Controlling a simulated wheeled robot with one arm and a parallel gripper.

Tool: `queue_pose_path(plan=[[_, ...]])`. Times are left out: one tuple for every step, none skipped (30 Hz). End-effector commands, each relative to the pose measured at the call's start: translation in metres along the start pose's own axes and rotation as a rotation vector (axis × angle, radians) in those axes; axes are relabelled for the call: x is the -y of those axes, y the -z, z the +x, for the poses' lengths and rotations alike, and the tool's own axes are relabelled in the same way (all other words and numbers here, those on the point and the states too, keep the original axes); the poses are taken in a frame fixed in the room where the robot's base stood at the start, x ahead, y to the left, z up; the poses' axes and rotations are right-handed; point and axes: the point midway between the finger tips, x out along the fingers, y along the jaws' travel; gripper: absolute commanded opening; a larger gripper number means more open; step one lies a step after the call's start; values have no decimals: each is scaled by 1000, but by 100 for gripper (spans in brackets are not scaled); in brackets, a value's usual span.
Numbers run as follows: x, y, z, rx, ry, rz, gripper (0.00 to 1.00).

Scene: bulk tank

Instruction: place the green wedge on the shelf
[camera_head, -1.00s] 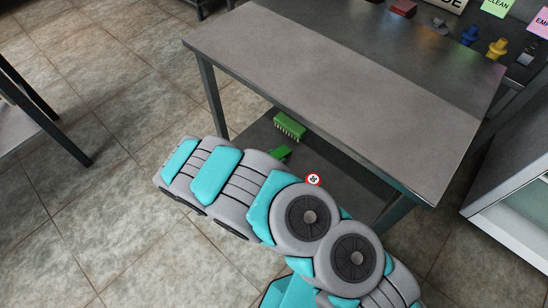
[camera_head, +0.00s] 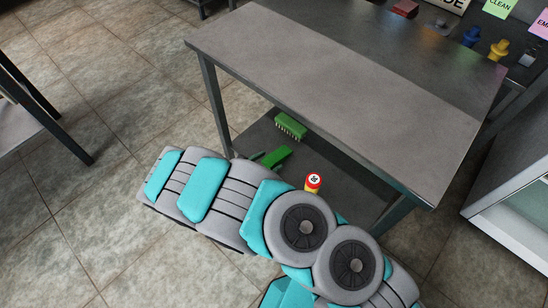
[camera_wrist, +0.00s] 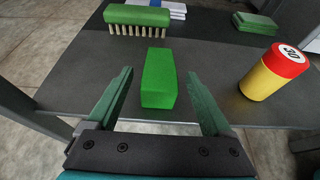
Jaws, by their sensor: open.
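The green wedge (camera_wrist: 158,78) is a bright green block in the wrist view. It appears to rest on the grey lower shelf (camera_wrist: 205,58) of the table, with its long side pointing away from me. My gripper (camera_wrist: 164,92) is open, with one dark green finger on each side of the wedge and a gap to both. In the head view the wedge (camera_head: 278,156) shows just beyond my arm, on the lower shelf (camera_head: 258,138); my arm hides part of that shelf and most of my gripper.
A green brush (camera_wrist: 137,18) lies behind the wedge. A red and yellow cylinder (camera_wrist: 272,72) stands to the right. A folded green cloth (camera_wrist: 255,22) lies at the back right. The tabletop (camera_head: 340,75) overhangs the shelf, and a table leg (camera_head: 215,105) stands at left.

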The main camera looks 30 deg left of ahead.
Motion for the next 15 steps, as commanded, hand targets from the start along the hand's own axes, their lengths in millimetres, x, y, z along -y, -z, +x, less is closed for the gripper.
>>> queue_pose_path(plan=[[-2, -1, -13, 1, -6, 0, 85], [-2, -1, -20, 1, -7, 0, 85], [-1, -1, -28, 0, -6, 0, 85], [-2, 0, -34, 0, -6, -1, 85], [-2, 0, -40, 0, -6, -1, 85], [-1, 0, -47, -1, -4, 1, 85], [-1, 0, -52, -1, -5, 0, 85], [-1, 0, -56, -1, -4, 0, 85], [-1, 0, -62, -1, -3, 0, 85], [-1, -1, -65, 0, -3, 1, 85], [-1, -1, -68, -1, -2, 1, 85], [-1, 0, -72, -1, -3, 2, 85], [-1, 0, -74, 0, -3, 1, 85], [-1, 0, -76, 0, -2, 1, 85], [0, 0, -77, 0, -1, 1, 85]])
